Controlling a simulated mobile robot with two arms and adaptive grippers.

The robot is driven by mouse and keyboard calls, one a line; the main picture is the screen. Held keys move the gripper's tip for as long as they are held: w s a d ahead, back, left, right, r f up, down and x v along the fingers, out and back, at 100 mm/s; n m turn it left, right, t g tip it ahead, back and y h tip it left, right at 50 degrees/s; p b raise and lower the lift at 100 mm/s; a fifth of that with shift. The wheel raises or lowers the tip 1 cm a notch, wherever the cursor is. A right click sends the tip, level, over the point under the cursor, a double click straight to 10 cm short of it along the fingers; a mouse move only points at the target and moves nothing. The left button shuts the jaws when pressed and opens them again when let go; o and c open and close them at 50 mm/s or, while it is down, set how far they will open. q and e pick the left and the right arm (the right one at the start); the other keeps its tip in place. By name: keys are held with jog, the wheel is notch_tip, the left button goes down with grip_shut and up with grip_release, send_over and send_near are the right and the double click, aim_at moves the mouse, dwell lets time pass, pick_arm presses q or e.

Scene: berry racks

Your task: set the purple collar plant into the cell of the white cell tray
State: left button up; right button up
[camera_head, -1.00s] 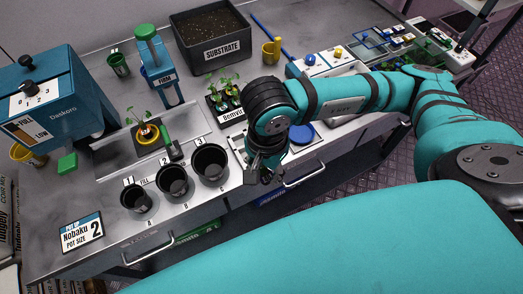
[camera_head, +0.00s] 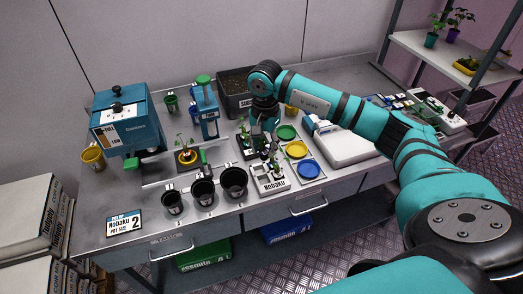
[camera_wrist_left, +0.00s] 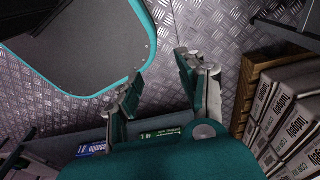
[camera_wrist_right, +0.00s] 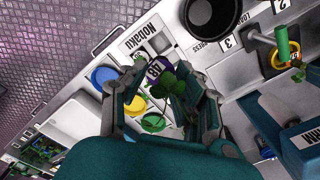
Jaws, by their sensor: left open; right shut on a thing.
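My right gripper (camera_head: 268,140) is shut on the purple collar plant, above the back of the white cell tray (camera_head: 270,187) labelled Nobaku. In the right wrist view the plant's purple collar (camera_wrist_right: 155,68) and green leaves show between the fingers (camera_wrist_right: 162,82). The tray's label (camera_wrist_right: 141,38) and a square cell (camera_wrist_right: 160,42) show just beyond the collar. The plant appears apart from the cell, but its lower end is hidden. In the head view, plant and fingers overlap. My left gripper (camera_wrist_left: 163,78) is open and empty over the floor in the left wrist view.
A dark plant tray (camera_head: 246,152) stands close behind the white tray. Black pots (camera_head: 204,194) stand to its left. Green, yellow (camera_head: 296,150) and blue discs lie to its right, before a white flat device (camera_head: 350,148). The substrate bin (camera_head: 235,103) stands behind.

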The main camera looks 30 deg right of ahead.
aim_at(264, 159)
jog(key=shift+f, duration=0.75)
jog(key=shift+s+a+f+b, duration=0.1)
jog(key=shift+s+f+b, duration=0.05)
jog(key=shift+f+b, duration=0.65)
jog(key=shift+f, duration=0.45)
jog(key=shift+f+b, duration=0.35)
jog(key=shift+f, duration=0.3)
notch_tip(264, 159, down, 3)
jog(key=b, duration=0.2)
jog(key=shift+b, duration=0.3)
jog(key=shift+f+b, duration=0.9)
jog(key=shift+f, duration=0.05)
pick_arm(q)
notch_tip(264, 159, down, 9)
jog(key=s+b, duration=0.1)
jog(key=shift+s+a+r+b, duration=0.15)
jog(key=shift+s+a+b, duration=0.15)
jog(key=shift+s+b, duration=0.05)
pick_arm(e)
jog(key=shift+f, duration=0.95)
